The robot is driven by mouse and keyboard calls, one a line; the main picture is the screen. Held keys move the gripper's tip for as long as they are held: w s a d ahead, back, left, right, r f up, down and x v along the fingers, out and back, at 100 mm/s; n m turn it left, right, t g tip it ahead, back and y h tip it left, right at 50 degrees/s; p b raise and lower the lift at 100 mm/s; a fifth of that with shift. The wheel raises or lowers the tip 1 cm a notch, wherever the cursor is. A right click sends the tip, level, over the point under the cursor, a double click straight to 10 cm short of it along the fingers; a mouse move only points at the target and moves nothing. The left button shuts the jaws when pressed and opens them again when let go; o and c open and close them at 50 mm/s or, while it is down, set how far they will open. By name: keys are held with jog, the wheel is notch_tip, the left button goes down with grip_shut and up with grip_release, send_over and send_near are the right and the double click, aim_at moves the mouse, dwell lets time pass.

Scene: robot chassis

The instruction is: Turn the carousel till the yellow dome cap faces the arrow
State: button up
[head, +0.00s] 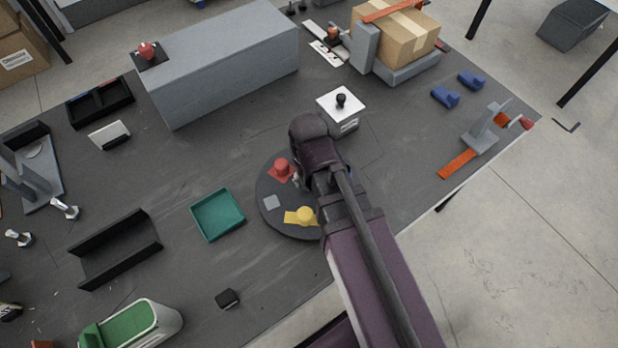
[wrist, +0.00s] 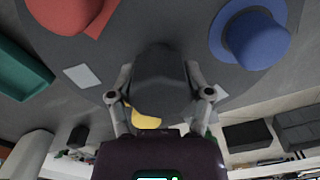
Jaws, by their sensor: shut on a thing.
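The dark round carousel (head: 268,222) lies on the table, partly hidden by my arm in the head view. The yellow dome cap (head: 305,215) is on its near side, just left of my arm; part of it shows in the wrist view (wrist: 146,117), behind my gripper. A red cap (head: 283,169) sits on the far left side. A blue cap (wrist: 257,40) shows at the upper right in the wrist view. My gripper (wrist: 160,95) is shut on a dark grey block-like part (wrist: 160,72) over the carousel, apparently its handle. I cannot make out the arrow.
A light grey square (head: 271,203) lies on the carousel between the red and yellow caps. A green tray (head: 218,214) stands just left of the carousel. A white box with a black knob (head: 342,104) stands behind it.

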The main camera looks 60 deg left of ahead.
jog(key=shift+w, duration=0.1)
jog(key=o, duration=1.3)
jog(key=shift+r, duration=0.1)
